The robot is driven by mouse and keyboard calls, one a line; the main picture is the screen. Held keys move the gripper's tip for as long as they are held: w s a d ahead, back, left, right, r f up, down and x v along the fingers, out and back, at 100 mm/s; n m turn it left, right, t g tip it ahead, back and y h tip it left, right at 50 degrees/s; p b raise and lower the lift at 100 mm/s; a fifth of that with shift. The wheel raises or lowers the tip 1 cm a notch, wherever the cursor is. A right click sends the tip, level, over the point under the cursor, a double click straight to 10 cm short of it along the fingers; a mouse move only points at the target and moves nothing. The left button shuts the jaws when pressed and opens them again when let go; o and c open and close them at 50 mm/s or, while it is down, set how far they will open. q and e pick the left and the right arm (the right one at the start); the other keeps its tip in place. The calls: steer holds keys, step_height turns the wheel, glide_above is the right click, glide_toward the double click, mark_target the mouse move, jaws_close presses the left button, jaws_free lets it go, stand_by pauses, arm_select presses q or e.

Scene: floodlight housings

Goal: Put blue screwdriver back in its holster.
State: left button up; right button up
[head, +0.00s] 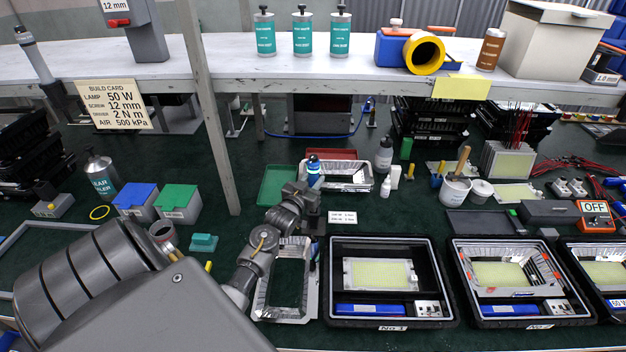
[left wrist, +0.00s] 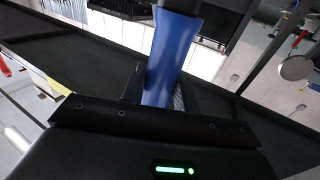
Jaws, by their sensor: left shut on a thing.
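The blue screwdriver's thick blue handle (left wrist: 172,52) stands between my left gripper's fingers in the left wrist view. In the head view my left gripper (head: 312,192) is shut on it above the workbench, and a blue part of the screwdriver (head: 314,168) shows just above the fingers. The screwdriver's lower end is hidden by the gripper. I cannot make out the holster for certain in either view. My right gripper is not in view.
An open frame (head: 262,298) lies below my left forearm. A housing in a black tray (head: 335,310) is right of it, with further trays beyond. A metal frame (head: 350,187) stands close behind the gripper. A grey post (head: 208,110) and shelf (head: 270,74) rise behind.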

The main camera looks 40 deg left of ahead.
arm_select(q)
steer(key=shift+f+b, duration=2.7)
steer(key=shift+f, duration=0.95)
steer(key=o, duration=1.1)
steer(key=shift+c, duration=0.2)
steer(key=shift+o, duration=0.4)
steer(key=shift+s+f, duration=0.1)
steer(key=shift+s+d, duration=0.15)
steer(key=shift+s, duration=0.15)
steer(key=b+v, duration=0.2)
steer(key=v, duration=0.8)
